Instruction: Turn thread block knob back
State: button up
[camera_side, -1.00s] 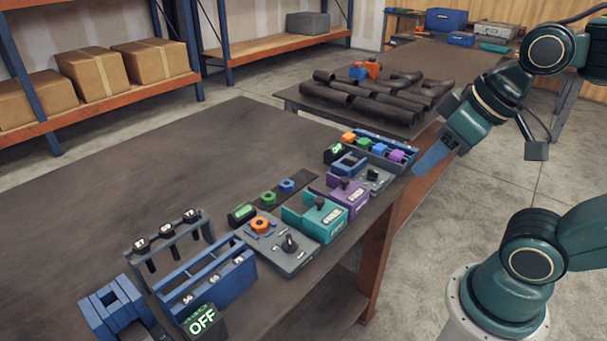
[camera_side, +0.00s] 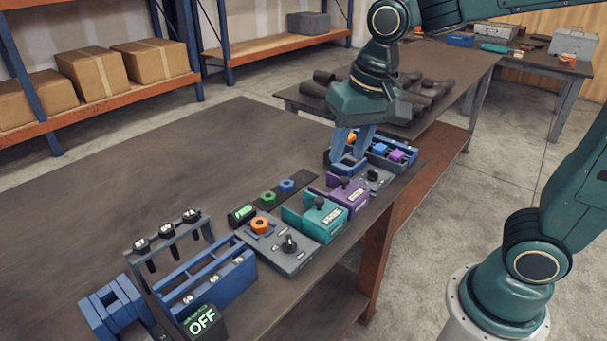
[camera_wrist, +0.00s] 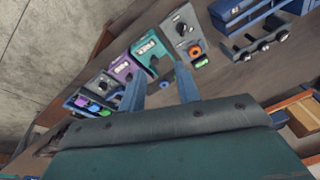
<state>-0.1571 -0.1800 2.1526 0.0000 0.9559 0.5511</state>
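Two grey plates carry black knobs, and I cannot tell for sure which is the thread block. The near plate (camera_side: 283,262) has a black knob (camera_side: 290,243) and an orange nut (camera_side: 260,225); in the wrist view the knob (camera_wrist: 181,29) and nut (camera_wrist: 195,47) show top centre. The far plate (camera_side: 379,184) has a small black knob (camera_side: 373,174). My gripper (camera_side: 350,158) is open, its blue fingers pointing down just at or above the far plate's left end, partly hiding the blue block there.
Teal (camera_side: 324,223) and purple (camera_side: 351,199) blocks stand between the two plates. A blue rack with coloured nuts (camera_side: 396,155) is behind the gripper. A blue tray (camera_side: 225,282) and a bolt stand (camera_side: 168,240) are at the near end. The bench's left side (camera_side: 110,190) is bare.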

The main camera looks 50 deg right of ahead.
aim_at(289, 239)
jog(key=w+a+f+m+g, duration=0.2)
jog(key=w+a+f+m, duration=0.1)
jog(key=w+a+f, duration=0.3)
jog(key=shift+w+f, duration=0.65)
jog(key=shift+w, duration=0.55)
jog(key=shift+a, duration=0.1)
notch_tip(289, 239, down, 14)
jog(key=shift+r, duration=0.1)
jog(key=shift+c, duration=0.2)
grip_shut()
